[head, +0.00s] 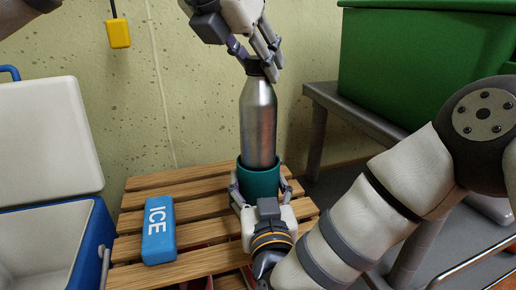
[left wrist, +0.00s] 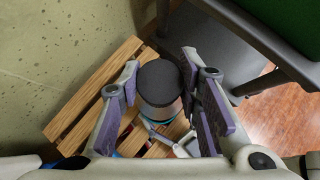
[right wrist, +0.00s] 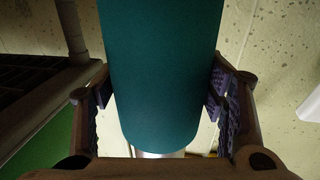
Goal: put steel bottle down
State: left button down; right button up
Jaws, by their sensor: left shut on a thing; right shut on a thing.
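The steel bottle (head: 258,122) is upright, silver with a black cap (left wrist: 160,83). Its lower end is inside a teal sleeve (head: 259,180) over the slatted wooden surface; the bottle's base is hidden. My left gripper (head: 262,68) comes from above and is shut on the bottle at its cap. My right gripper (head: 262,192) is shut on the teal sleeve, with one finger on each side; the sleeve fills the middle of the right wrist view (right wrist: 160,75). Whether the sleeve touches the slats is hidden by my right gripper.
A blue ice pack (head: 158,230) lies on the slatted wooden surface (head: 195,178), left of the sleeve. An open blue and white cooler (head: 92,240) stands at the left. A green bin (head: 425,55) sits on a grey table (head: 350,106) at the right. A wall is close behind.

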aim_at(257, 128)
pick_arm(q)
notch_tip(257, 128, down, 12)
jog(key=shift+r, duration=0.1)
pick_arm(e)
jog(key=shift+f, duration=0.1)
pick_arm(q)
jog(key=c, duration=1.2)
grip_release()
jog(key=shift+s+a+r, duration=0.1)
jog(key=shift+r, duration=0.05)
jog(key=v, duration=1.1)
jog(key=shift+s+a+r, duration=0.1)
jog(key=shift+s+r, duration=0.1)
jog(key=shift+s, duration=0.05)
